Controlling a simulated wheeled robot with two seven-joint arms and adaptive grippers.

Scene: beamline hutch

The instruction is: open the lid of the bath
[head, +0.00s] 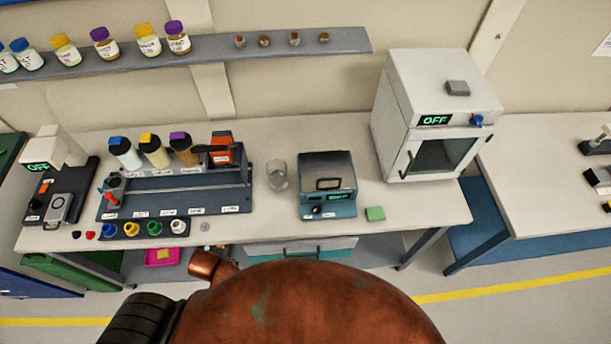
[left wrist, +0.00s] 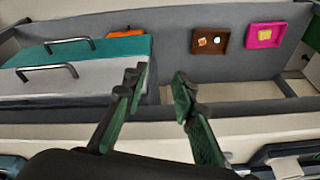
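The bath (head: 328,203) is a teal box with a grey lid (head: 325,165) on the bench in the head view. The lid lies shut, with a dark handle (head: 328,183) on it. In the left wrist view my left gripper (left wrist: 160,82) has its two fingers apart with nothing between them. It is by the front of the bench, facing the space under it. In the head view its fingers are hidden; my brown arm covers the lower middle. My right gripper shows in neither view.
A glass beaker (head: 277,175) stands close left of the bath, and a green block (head: 375,213) lies to its right. A bottle rack (head: 235,198) is further left; a white oven (head: 430,110) is at right. A drawer unit (left wrist: 100,75) sits under the bench.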

